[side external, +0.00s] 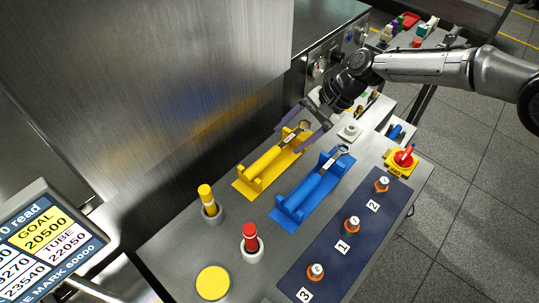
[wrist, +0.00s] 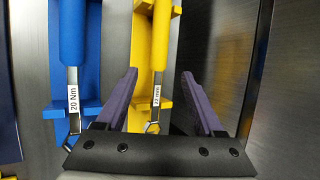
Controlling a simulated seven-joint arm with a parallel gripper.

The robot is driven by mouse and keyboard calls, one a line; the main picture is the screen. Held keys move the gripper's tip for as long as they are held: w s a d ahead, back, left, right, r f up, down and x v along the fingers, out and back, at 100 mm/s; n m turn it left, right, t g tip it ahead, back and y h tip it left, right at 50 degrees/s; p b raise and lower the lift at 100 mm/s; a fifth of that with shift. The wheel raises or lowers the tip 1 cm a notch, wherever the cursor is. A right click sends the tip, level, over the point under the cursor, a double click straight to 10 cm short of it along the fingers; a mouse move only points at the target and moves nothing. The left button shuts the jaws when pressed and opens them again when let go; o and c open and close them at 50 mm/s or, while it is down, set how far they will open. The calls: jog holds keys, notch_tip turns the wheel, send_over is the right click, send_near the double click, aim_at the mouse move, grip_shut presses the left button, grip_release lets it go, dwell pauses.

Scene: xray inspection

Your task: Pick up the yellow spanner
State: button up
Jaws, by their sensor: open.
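The yellow spanner (side external: 264,161) lies in a yellow holder (side external: 242,189) on the metal bench, its metal head toward my gripper. In the wrist view, the yellow spanner (wrist: 162,42) has a metal shaft with a white label that seems to read 22 mm. My gripper (side external: 303,115) is open at the head end of the spanner. In the wrist view, the purple fingers of my gripper (wrist: 158,75) stand on either side of the shaft, with gaps on both sides. I cannot tell the height between fingertips and shaft.
A blue spanner (side external: 312,187), labelled 20 Nm, lies in a blue holder (side external: 281,214) beside the yellow one. A red emergency button (side external: 404,157), a yellow-topped post (side external: 207,197) and a red-topped post (side external: 250,238) stand nearby. A metal wall (side external: 150,90) rises behind.

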aim_at(276, 151)
jog(key=shift+s+x, duration=0.15)
jog(key=shift+x, duration=1.3)
jog(key=shift+s+x, duration=0.15)
jog(key=shift+x, duration=1.35)
jog(key=shift+c, duration=0.2)
grip_shut()
